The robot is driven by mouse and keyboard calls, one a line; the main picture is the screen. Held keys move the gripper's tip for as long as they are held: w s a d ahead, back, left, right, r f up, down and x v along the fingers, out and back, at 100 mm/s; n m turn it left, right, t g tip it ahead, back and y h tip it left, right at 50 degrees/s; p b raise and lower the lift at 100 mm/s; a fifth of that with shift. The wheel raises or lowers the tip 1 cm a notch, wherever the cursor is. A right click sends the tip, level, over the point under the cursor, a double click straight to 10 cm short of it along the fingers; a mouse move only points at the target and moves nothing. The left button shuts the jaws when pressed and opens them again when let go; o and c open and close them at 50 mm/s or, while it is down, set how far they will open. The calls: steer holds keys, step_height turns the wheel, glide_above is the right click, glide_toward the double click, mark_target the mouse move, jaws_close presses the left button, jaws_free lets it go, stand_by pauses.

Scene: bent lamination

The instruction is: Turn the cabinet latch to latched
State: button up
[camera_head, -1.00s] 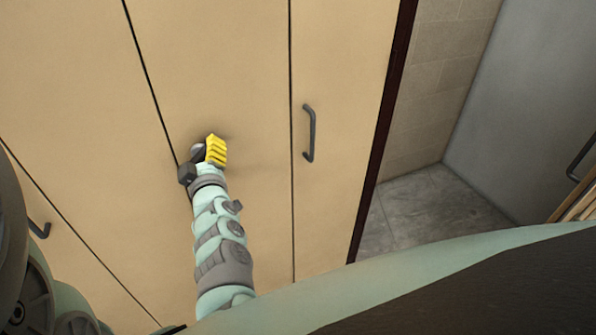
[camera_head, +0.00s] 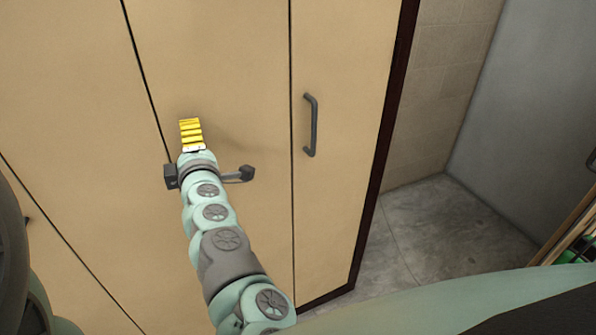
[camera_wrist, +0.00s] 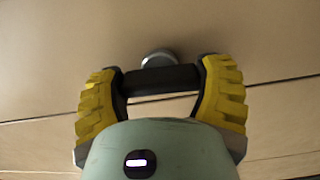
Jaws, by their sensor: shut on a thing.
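The cabinet latch shows in the wrist view as a dark bar (camera_wrist: 160,80) with a grey round pivot (camera_wrist: 157,57) behind it, close to the tan door. My gripper (camera_wrist: 162,74) has its two yellow fingers at either end of this bar, shut on it. In the head view my gripper (camera_head: 190,134) is at the door beside the seam, with one yellow finger showing upward. The other finger and most of the latch are hidden there by my wrist. A small dark block (camera_head: 171,176) shows at the seam, just left of my wrist. I cannot tell whether the latch is fully latched.
The tan cabinet doors (camera_head: 245,75) fill the left and middle of the head view. A dark bar handle (camera_head: 311,125) stands out from the door panel to the right of my gripper. Beyond the cabinet's dark edge is open grey floor (camera_head: 420,220) beside a wall.

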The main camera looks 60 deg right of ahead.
steer(key=shift+n, duration=0.4)
steer(key=o, duration=1.1)
steer(key=shift+o, duration=0.2)
steer(key=v, duration=1.2)
